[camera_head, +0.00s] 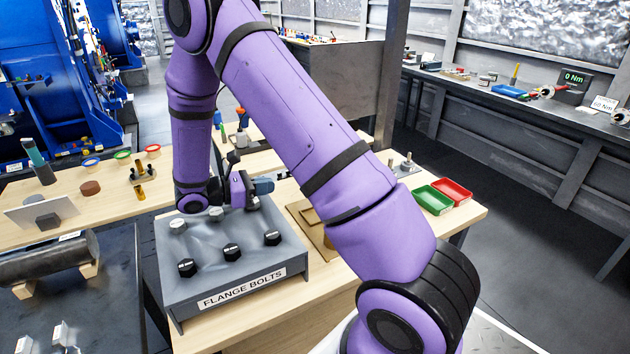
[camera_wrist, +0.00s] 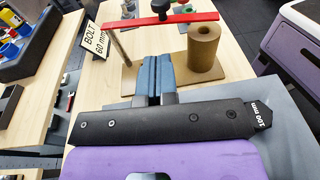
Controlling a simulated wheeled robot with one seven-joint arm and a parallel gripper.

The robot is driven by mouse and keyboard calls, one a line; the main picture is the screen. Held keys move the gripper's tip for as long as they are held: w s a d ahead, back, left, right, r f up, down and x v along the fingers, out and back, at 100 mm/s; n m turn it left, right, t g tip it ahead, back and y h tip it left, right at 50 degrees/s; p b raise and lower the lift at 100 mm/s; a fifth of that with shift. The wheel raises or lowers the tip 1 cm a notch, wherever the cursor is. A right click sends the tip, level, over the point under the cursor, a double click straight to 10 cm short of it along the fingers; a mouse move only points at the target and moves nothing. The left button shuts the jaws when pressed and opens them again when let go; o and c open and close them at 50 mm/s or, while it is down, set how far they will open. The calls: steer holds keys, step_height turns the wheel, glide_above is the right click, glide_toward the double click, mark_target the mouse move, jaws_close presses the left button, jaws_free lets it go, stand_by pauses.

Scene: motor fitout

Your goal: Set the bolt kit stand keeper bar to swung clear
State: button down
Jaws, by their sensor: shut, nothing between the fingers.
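In the wrist view the red keeper bar (camera_wrist: 140,22) with a black knob (camera_wrist: 183,8) runs across the top of the picture. A thin post (camera_wrist: 121,46) stands under its left part, by a sign reading BOLT and 60 mm (camera_wrist: 95,34). The brown stand base (camera_wrist: 131,80) carries a brown hollow cylinder (camera_wrist: 205,52), just short of the bar; I cannot tell if the bar overlaps it. In the head view the base (camera_head: 303,213) is partly hidden by my arm. My gripper (camera_wrist: 157,62), also in the head view (camera_head: 272,184), is shut and empty, its blue fingers pointing towards the bar.
The grey FLANGE BOLTS stand (camera_head: 235,268) with several bolts is close below my gripper. A green tray (camera_head: 432,199) and a red tray (camera_head: 453,190) lie to the right on the bench. Cups and small parts lie on the left bench (camera_head: 110,200).

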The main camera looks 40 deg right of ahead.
steer(key=shift+d, duration=0.1)
stand_by(0.3)
steer(key=x, duration=1.4)
